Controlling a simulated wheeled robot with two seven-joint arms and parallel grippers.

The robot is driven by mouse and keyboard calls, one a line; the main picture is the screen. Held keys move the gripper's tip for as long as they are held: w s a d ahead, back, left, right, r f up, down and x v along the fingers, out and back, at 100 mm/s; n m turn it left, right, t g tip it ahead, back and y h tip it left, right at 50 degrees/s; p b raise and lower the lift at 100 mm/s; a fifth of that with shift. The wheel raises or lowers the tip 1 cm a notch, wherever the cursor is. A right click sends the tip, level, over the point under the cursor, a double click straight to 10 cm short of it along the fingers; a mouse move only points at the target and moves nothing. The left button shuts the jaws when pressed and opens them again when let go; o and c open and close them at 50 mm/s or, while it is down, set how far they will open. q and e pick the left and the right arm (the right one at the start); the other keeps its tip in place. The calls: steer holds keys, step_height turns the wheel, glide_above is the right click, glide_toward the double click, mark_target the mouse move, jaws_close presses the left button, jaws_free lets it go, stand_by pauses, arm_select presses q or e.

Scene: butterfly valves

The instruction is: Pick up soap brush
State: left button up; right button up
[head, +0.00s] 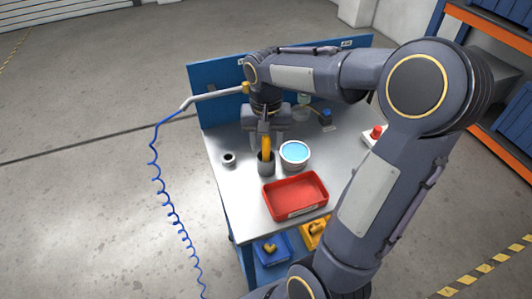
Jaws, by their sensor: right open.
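A soap brush with a yellow handle (266,147) stands upright in a dark grey cup (266,167) on the metal workbench. My right gripper (266,140) points down directly above the cup. Its fingers are open and appear to be on either side of the yellow handle; whether they touch it cannot be told. The brush's lower end is hidden inside the cup. My left gripper does not show.
Close right of the cup is a grey bucket of blue liquid (295,154). A red tray (296,195) lies in front, and a small dark ring (228,159) lies left. A pipe with a coiled blue hose (166,190) is on the left. A red button box (375,134) sits right.

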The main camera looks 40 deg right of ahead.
steer(key=shift+c, duration=0.2)
jaws_close()
steer(key=shift+r, duration=0.1)
step_height(320, 180, up, 10)
steer(key=shift+f+p, duration=0.1)
steer(key=shift+p, duration=0.25)
